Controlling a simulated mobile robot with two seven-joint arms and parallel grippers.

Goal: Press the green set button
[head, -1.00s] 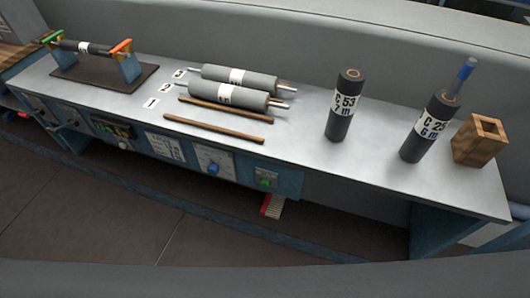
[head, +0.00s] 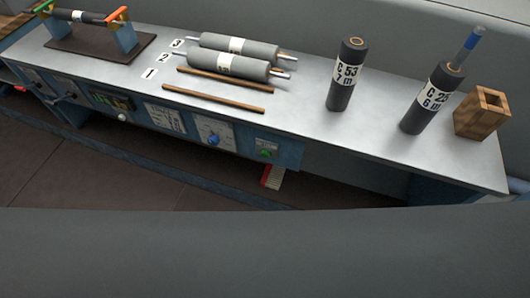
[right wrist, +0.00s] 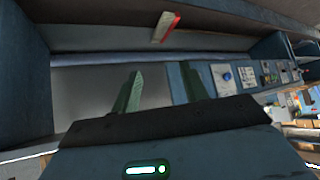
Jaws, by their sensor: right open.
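The green set button (head: 266,153) is a small round button on a panel at the right end of the blue front, under the bench top, in the head view. I cannot make it out in the right wrist view, where a finger covers part of that panel. My right gripper (right wrist: 163,88) is open, with two dark green fingers apart and nothing seen between them. It faces the blue bench front, and its distance from the button is unclear. Neither gripper shows in the head view.
A blue knob (head: 213,140) sits left of the button; it also shows in the right wrist view (right wrist: 227,77). A red and white object (head: 272,177) is below the button. Rollers (head: 228,66), dark cylinders (head: 347,80) and a wooden block (head: 481,115) are on the bench top (head: 300,120).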

